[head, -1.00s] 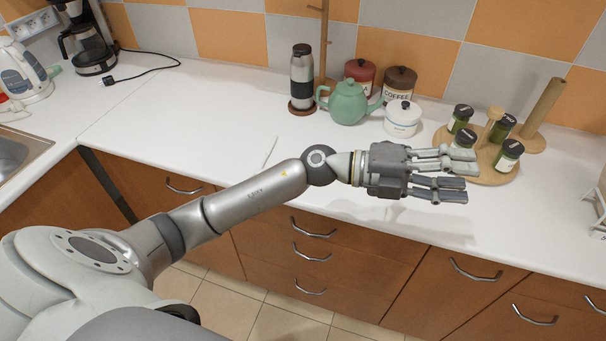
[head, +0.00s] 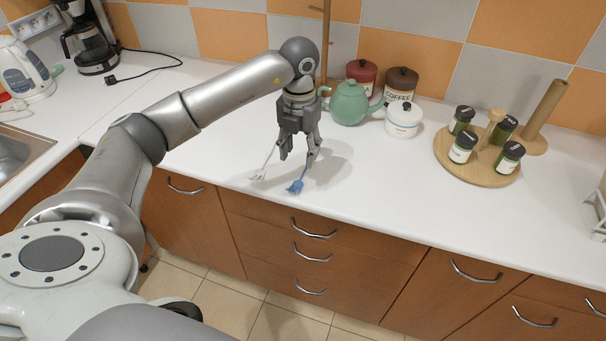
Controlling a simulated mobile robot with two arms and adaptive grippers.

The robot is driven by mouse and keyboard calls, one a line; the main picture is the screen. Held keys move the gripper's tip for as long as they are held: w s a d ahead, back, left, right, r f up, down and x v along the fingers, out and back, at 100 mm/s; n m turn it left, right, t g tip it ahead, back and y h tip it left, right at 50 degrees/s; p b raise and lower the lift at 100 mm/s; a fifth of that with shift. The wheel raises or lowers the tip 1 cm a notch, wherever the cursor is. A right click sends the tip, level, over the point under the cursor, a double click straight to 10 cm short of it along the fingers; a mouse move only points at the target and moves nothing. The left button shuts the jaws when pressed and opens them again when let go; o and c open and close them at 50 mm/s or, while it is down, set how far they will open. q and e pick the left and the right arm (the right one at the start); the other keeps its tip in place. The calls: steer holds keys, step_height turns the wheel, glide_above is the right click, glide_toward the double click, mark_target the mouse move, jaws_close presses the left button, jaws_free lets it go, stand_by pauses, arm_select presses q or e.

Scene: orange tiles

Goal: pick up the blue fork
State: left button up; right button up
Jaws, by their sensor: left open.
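The blue fork (head: 297,186) lies on the white counter near its front edge, tines toward the edge. The upper part of its handle is hidden behind my gripper's fingers. My left gripper (head: 299,158) points down over the counter, open, with its fingers spread just behind the fork's tines. One finger is right by the blue handle; I cannot tell whether they touch. A white fork (head: 259,176) lies to the left of the blue one, close to the other finger. My right gripper is not in view.
A green teapot (head: 349,104), a white jar (head: 403,119), a coffee canister (head: 400,84) and a red canister (head: 360,73) stand behind and right of the gripper. A round wooden rack (head: 476,172) holds several spice jars.

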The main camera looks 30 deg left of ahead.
mark_target(300, 179)
arm_select(q)
step_height(300, 179, down, 4)
steer(key=shift+r, duration=0.25)
step_height(300, 179, down, 5)
steer(key=p, duration=0.2)
steer(key=shift+r+p, duration=0.1)
steer(key=shift+p, duration=0.3)
steer(key=shift+a+f, duration=0.1)
steer(key=shift+f, duration=0.25)
jaws_close()
